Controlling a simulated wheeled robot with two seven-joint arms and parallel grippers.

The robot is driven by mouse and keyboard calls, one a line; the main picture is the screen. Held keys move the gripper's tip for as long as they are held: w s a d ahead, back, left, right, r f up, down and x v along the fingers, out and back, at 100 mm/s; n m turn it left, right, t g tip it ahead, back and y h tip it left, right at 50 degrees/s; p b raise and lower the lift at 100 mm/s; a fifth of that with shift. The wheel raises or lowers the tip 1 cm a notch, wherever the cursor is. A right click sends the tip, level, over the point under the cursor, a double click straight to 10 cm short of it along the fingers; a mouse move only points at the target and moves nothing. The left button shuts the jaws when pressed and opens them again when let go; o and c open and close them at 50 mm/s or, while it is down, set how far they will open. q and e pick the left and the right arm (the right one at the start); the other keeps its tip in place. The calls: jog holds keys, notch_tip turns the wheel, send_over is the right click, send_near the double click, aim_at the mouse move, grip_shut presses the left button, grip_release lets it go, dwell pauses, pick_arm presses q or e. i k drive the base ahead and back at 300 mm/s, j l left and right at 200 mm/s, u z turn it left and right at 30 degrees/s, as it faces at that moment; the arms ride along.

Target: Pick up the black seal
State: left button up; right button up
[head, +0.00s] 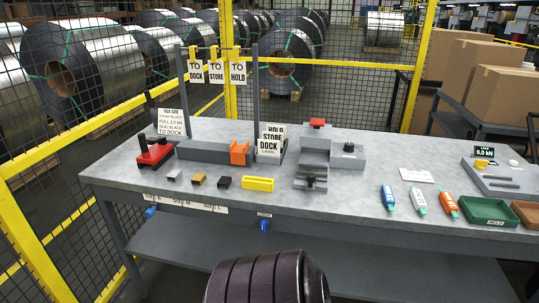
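The black seal (223,182) is a small dark block lying on the grey bench top, left of the middle. It sits in a row between a gold-brown seal (198,180) on its left and a yellow block (258,184) on its right. A silver-grey seal (174,176) lies at the left end of the row. Nothing covers the black seal. Neither of my grippers shows in the head view.
A red-and-black tool (154,152) and an orange block (239,153) stand behind the row. A grey stepped fixture (315,160) with a red top stands to the right. Bottles, a green tray (488,212) and a gauge unit (492,178) occupy the right side.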

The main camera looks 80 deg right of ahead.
aim_at(227, 181)
jog(key=z, duration=2.4)
